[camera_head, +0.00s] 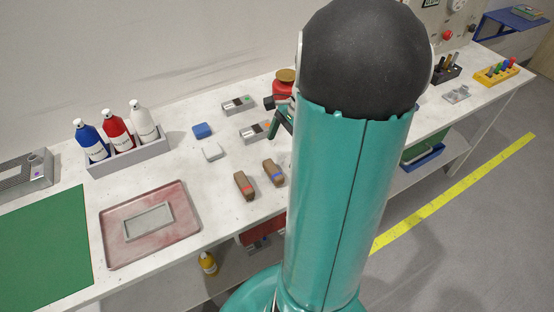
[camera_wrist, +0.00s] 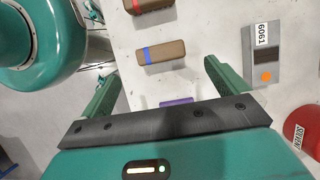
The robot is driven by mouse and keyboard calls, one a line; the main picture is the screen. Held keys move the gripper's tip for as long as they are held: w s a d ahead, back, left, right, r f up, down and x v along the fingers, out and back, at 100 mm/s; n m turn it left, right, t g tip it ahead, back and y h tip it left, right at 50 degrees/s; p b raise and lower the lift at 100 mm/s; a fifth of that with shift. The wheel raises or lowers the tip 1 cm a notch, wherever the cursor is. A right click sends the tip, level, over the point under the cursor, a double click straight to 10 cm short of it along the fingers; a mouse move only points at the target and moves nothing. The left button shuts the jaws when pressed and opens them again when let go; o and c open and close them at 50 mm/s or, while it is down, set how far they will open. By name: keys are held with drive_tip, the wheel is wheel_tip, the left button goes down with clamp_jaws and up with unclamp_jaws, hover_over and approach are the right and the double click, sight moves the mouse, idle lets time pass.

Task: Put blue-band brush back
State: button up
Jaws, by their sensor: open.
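The blue-band brush (camera_head: 273,172), a brown block with a blue stripe, lies on the white bench beside a similar red-band brush (camera_head: 244,185). In the wrist view the blue-band brush (camera_wrist: 170,52) lies crosswise, beyond my fingertips and roughly centred between them. The red-band brush (camera_wrist: 150,4) is cut off at the top edge. My gripper (camera_wrist: 158,75) is open, with nothing held between its fingers. In the head view my gripper (camera_head: 279,118) is partly hidden by my arm, above the bench behind the brushes.
A grey block marked 6061 (camera_wrist: 262,70) and a red can (camera_wrist: 303,130) stand to the right in the wrist view. A purple piece (camera_wrist: 177,102) is partly hidden by my gripper. A bottle rack (camera_head: 130,158), blue block (camera_head: 202,131), white block (camera_head: 211,151) and reddish tray (camera_head: 181,222) lie left.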

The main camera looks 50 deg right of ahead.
drive_tip(key=shift+v, duration=1.45)
drive_tip(key=s+a+r+n+t+h, duration=0.1)
drive_tip(key=a+r+n, duration=0.2)
drive_tip(key=a+n, duration=0.4)
drive_tip(key=s+a+r+n+t+h, duration=0.1)
drive_tip(key=a+r+n+h, duration=0.1)
drive_tip(key=a+r+n, duration=0.2)
drive_tip(key=s+a+r+n+t+h, duration=0.1)
drive_tip(key=a+r+n+t, duration=0.1)
drive_tip(key=a+n, duration=0.8)
drive_tip(key=a+r, duration=0.1)
drive_tip(key=a, duration=0.5)
drive_tip(key=shift+s+r, duration=0.2)
drive_tip(key=shift+r, duration=0.2)
drive_tip(key=shift+a, duration=0.15)
